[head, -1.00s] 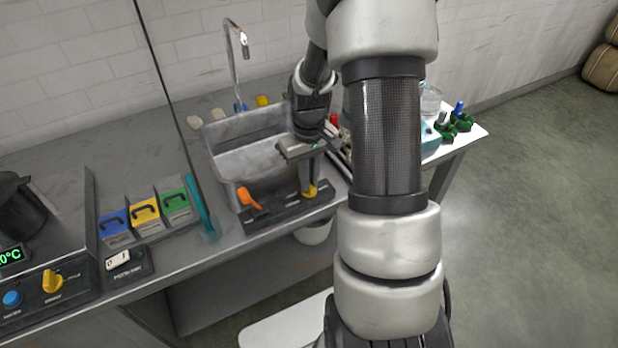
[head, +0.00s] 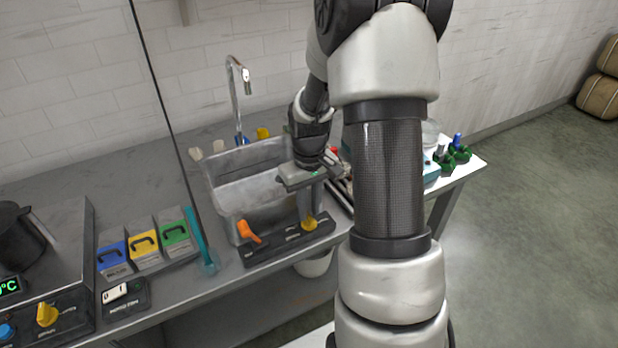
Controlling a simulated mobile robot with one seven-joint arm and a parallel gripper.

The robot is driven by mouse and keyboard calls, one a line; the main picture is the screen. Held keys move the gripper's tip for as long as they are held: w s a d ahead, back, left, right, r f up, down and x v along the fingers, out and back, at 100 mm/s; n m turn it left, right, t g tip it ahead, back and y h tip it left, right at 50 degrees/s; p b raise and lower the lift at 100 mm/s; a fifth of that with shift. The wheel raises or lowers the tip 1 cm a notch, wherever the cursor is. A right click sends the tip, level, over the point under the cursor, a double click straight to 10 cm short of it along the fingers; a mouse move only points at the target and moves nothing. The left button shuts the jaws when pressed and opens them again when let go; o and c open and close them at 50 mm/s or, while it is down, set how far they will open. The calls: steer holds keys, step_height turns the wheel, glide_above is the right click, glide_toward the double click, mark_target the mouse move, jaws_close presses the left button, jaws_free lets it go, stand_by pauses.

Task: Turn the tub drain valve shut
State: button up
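The grey tub (head: 222,200) is set in the counter at the centre-left. On the black panel (head: 275,247) along its front are an orange lever (head: 247,231) at the left and a yellow knob (head: 309,223) at the right. Their labels are too small to read, so I cannot tell which is the drain valve. My gripper (head: 307,212) points down over the panel's right end, its fingers right at the yellow knob. I cannot tell whether they touch or grip it. The orange lever stands tilted, clear of my gripper.
A tap (head: 238,95) rises behind the tub. Blue, yellow and green boxes (head: 145,248), a teal tool (head: 200,240) and a switch box (head: 124,297) lie to the left. Green-based items (head: 452,155) stand on the white table at right. My arm hides part of the counter.

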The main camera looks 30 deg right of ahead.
mark_target(309, 216)
step_height(309, 216, up, 16)
steer(key=p, duration=0.1)
steer(key=shift+f+p, duration=0.15)
steer(key=shift+p, duration=0.25)
